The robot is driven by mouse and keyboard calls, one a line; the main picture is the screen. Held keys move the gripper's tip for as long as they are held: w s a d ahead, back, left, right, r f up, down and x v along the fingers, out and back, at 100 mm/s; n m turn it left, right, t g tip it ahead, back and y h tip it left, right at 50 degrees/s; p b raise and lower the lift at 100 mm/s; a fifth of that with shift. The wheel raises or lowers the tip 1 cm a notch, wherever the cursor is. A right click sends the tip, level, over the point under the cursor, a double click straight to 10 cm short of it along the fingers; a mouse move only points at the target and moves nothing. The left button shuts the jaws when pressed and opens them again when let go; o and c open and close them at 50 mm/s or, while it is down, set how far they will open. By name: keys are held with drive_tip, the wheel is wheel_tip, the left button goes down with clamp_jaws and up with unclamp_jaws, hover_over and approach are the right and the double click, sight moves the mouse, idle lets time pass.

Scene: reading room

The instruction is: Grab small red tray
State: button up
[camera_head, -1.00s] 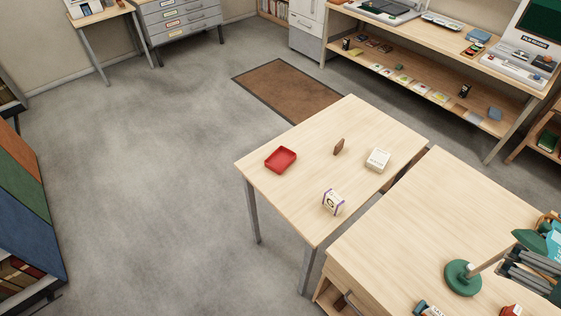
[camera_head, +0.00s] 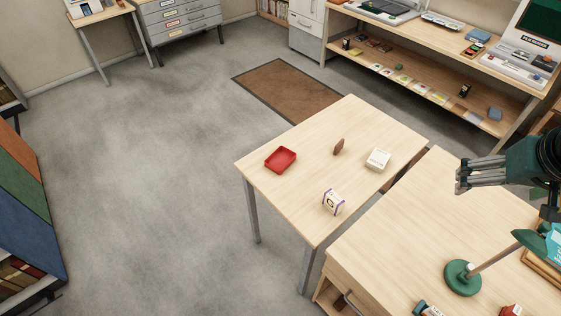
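The small red tray (camera_head: 281,160) lies flat near the left corner of the light wooden table (camera_head: 290,198). It looks empty. My gripper (camera_head: 460,184) is at the right side of the view, above the nearer wooden desk, with its grey fingers pointing left. It is well to the right of the tray and touches nothing that I can see. The fingers are small and overlap in this view, so I cannot tell if they are open or shut.
On the table with the tray are a brown upright piece (camera_head: 339,147), a white box (camera_head: 378,159) and a white and purple box (camera_head: 333,202). A green lamp (camera_head: 463,277) stands on the nearer desk (camera_head: 400,240). The floor left of the table is clear.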

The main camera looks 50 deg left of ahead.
drive_tip(key=w+a+f+n+g, duration=0.1)
drive_tip(key=w+a+f+n, duration=0.15)
drive_tip(key=a, duration=0.85)
drive_tip(key=w+a+f+n+g, duration=0.15)
drive_tip(key=a+f, duration=0.25)
drive_tip(key=a, duration=0.8)
drive_tip(key=w+a+f+n+g, duration=0.1)
drive_tip(key=w+a+f+n, duration=0.15)
drive_tip(key=a, duration=0.85)
drive_tip(key=s+a+f+n, duration=0.2)
drive_tip(key=s+a+f, duration=0.3)
drive_tip(key=a, duration=0.5)
drive_tip(key=s+a+f+n+h, duration=0.1)
drive_tip(key=s+a+f+n, duration=0.2)
drive_tip(key=a+f, duration=0.6)
drive_tip(key=s+a+f+n+g, duration=0.1)
drive_tip(key=s+a+f, duration=0.5)
drive_tip(key=a, duration=0.6)
wheel_tip(320, 180, down, 2)
drive_tip(key=shift+s+f+n+h, duration=0.1)
drive_tip(key=shift+s+n+h, duration=0.25)
drive_tip(key=shift+n, duration=0.3)
drive_tip(key=shift+f, duration=1.25)
drive_tip(key=shift+f, duration=0.1)
